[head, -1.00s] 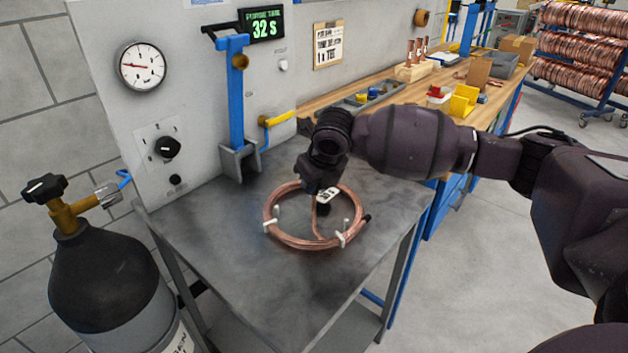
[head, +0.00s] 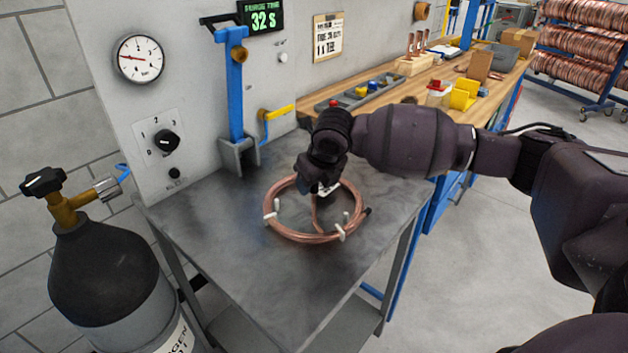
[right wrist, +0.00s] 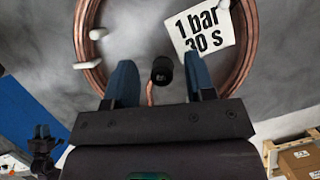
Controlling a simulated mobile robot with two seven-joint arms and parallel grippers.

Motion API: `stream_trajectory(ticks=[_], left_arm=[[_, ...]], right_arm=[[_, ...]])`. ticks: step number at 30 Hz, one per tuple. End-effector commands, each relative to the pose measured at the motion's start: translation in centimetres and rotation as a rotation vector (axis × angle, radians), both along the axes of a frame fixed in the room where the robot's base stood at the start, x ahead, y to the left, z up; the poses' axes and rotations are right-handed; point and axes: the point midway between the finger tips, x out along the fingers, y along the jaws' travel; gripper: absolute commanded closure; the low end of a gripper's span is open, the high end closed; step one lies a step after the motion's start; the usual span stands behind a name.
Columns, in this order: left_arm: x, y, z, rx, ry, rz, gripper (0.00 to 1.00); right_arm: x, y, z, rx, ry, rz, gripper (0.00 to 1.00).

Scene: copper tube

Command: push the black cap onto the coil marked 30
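The copper coil (head: 310,238) lies on the grey metal table (head: 225,240), held by white clips. In the right wrist view its ring (right wrist: 92,70) bears a white tag (right wrist: 205,30) reading "1 bar 30 s". A black cap (right wrist: 162,70) shows at the end of a copper tube inside the ring; I cannot tell how far on it is. My right gripper (right wrist: 160,82) is open, its blue fingers on either side of the cap with gaps. In the head view the right gripper (head: 318,185) hides the cap. A small dark shape (right wrist: 42,145) may be my left gripper.
A blue post stand (head: 237,100) and a panel with a gauge (head: 139,59) stand behind the table. A gas cylinder (head: 105,265) is at left. A wooden bench (head: 420,85) with trays is at back right. The table's front is clear.

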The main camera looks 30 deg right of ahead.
Motion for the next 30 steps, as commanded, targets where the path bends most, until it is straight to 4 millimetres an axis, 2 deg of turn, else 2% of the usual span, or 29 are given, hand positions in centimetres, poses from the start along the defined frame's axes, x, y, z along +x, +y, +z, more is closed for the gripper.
stream_trajectory(ticks=[11, 21, 30], left_arm=[[0.0, -0.3, -0.2, -0.012, -0.002, 0.011, 0.74], [-0.4, 0.0, 0.7, -0.009, -0.003, 0.015, 0.74], [-1.2, 0.3, 0.7, -0.005, 0.005, 0.018, 0.74]], right_arm=[[0.0, 0.0, 0.0, 0.000, 0.000, 0.000, 0.50], [-2.5, -0.2, 6.5, -0.001, -0.007, 0.001, 0.50], [-3.9, -0.3, 9.6, -0.001, -0.002, 0.001, 0.50]])
